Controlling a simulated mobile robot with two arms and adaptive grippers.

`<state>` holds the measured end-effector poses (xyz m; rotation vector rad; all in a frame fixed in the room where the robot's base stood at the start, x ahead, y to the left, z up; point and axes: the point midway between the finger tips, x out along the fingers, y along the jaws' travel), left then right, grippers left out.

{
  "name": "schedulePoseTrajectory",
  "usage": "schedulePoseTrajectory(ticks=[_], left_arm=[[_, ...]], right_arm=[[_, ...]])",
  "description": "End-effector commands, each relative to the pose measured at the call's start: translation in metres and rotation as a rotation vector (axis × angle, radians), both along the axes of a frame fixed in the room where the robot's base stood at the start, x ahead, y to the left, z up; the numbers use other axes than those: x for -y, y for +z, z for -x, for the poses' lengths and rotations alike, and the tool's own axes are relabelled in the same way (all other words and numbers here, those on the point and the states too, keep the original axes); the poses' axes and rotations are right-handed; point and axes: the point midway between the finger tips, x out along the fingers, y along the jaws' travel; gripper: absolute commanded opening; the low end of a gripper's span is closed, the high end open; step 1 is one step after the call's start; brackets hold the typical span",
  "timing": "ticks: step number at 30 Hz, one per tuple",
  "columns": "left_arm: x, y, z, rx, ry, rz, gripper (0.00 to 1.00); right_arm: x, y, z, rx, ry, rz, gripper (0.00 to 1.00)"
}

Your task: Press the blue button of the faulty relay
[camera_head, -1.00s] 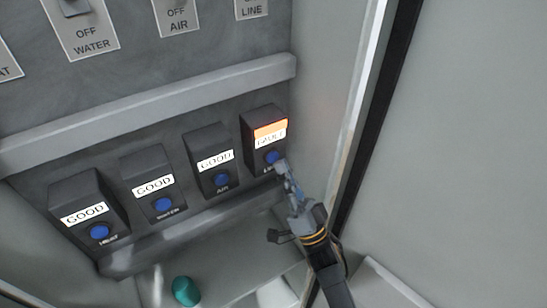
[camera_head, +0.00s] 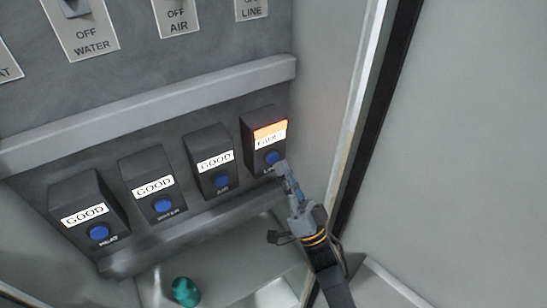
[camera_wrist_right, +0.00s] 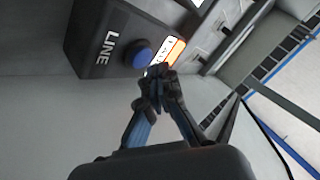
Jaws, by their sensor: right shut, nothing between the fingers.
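The faulty relay (camera_head: 263,125) is the rightmost dark box in the head view, with an orange lit strip and a label reading FAULT. Its blue button (camera_head: 272,158) is on the lower front, and my right gripper (camera_head: 279,166) is shut and empty with its tips right at the button's lower right. In the right wrist view the relay (camera_wrist_right: 92,38) is marked LINE. There the blue button (camera_wrist_right: 138,54) shows just above the shut fingertips (camera_wrist_right: 157,76); I cannot tell whether they touch it. The button's depth is unclear. My left gripper is not in view.
The HEAT relay (camera_head: 84,206), WATER relay (camera_head: 148,175) and AIR relay (camera_head: 209,152) stand to the left, each labelled GOOD. A ledge (camera_head: 150,105) runs above them. The cabinet side wall (camera_head: 325,110) is close on the right. A teal object (camera_head: 185,291) lies below.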

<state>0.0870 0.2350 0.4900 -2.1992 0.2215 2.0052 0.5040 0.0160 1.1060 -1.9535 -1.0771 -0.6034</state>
Motion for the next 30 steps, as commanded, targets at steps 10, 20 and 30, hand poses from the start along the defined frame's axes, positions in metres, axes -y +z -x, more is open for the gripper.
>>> schedulePoseTrajectory(ticks=[10, 20, 30], left_arm=[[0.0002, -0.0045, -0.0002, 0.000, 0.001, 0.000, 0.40], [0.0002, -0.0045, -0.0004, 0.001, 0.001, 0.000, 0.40], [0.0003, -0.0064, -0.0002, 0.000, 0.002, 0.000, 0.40]], right_arm=[[-0.0041, -0.0006, -0.0051, 0.001, 0.002, 0.001, 0.00], [-0.0050, 0.0002, -0.0068, 0.000, 0.000, 0.000, 0.00], [-0.0065, 0.0000, -0.0092, 0.000, 0.000, 0.000, 0.00]])
